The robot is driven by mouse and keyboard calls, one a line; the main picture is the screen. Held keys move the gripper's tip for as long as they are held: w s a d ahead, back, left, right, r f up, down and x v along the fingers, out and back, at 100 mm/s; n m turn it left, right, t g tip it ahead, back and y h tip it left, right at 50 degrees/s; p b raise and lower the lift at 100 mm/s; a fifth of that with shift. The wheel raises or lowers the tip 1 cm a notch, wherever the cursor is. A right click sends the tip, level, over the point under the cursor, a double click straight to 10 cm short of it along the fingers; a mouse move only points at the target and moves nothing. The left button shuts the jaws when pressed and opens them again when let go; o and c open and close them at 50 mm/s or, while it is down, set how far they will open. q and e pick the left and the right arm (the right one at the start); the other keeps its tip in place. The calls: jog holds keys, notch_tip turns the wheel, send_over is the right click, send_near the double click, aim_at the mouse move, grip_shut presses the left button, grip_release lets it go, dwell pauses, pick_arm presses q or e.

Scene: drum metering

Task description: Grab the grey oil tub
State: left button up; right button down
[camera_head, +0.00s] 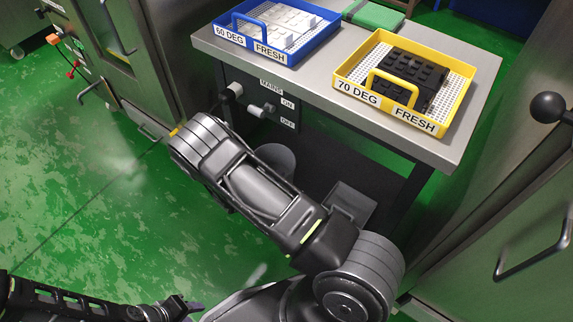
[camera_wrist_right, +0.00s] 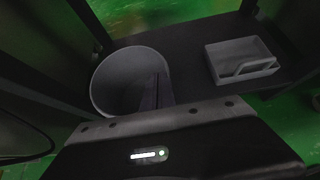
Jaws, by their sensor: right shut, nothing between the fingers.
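Two grey containers sit on a dark low shelf under the steel table. One is a round, open, bucket-like tub (camera_wrist_right: 104,84); the other is a rectangular tub with a handle (camera_wrist_right: 241,61). I cannot tell which is the oil tub. In the head view my right arm partly covers the round tub (camera_head: 276,158) and the rectangular one (camera_head: 352,203). My right gripper (camera_wrist_right: 157,92) is shut and empty, and its fingers overlap the round tub's right side; contact is unclear. My left gripper (camera_head: 182,308) is low at the bottom edge, its jaw state unclear.
The table (camera_head: 300,82) carries a blue tray (camera_head: 268,52) with white parts and a yellow tray (camera_head: 425,122) with dark parts. A switch panel (camera_head: 265,108) is on the front. Steel cabinets flank the table. Green floor (camera_head: 80,190) is clear at left.

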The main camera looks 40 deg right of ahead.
jog(key=s+a, duration=0.1)
jog(key=a, duration=0.5)
jog(key=shift+s, duration=0.4)
